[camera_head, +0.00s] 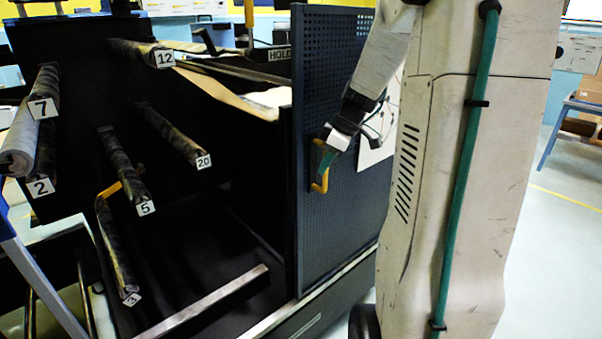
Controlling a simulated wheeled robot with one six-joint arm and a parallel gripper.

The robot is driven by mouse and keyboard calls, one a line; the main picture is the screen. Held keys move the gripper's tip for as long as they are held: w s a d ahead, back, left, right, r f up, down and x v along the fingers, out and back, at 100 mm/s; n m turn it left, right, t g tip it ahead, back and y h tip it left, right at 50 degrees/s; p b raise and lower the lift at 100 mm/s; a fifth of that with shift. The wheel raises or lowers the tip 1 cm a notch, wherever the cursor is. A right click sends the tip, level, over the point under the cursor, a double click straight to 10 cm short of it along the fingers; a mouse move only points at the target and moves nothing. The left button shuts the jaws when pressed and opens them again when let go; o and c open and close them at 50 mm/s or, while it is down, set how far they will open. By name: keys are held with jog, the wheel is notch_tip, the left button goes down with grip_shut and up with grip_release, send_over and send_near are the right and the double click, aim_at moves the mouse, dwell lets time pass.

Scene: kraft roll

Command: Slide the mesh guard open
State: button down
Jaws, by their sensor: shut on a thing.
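The mesh guard (335,235) is a dark blue perforated panel standing upright at the right side of the black machine. A yellow handle (320,183) sits on its face near the left edge. My gripper (325,160) is at this handle and shut on it. My arm comes down to it from the upper right. The fingertips are small in view, and the gripper hides the upper part of the handle. Left of the guard's front edge, the machine's dark inside shows. The right part of the guard is hidden behind my own body.
Several rollers stick out of the black machine on the left, with number tags such as 12 (164,57) and 20 (203,162). A brown paper web (225,95) runs behind the guard. Metal bars lie low in front. Open floor (560,220) shows at the right.

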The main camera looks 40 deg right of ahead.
jog(key=shift+d, duration=2.15)
jog(key=c, duration=1.4)
grip_release()
jog(key=v, duration=0.7)
jog(key=shift+s+r, duration=0.2)
jog(key=shift+r, duration=0.15)
jog(key=shift+d, duration=0.1)
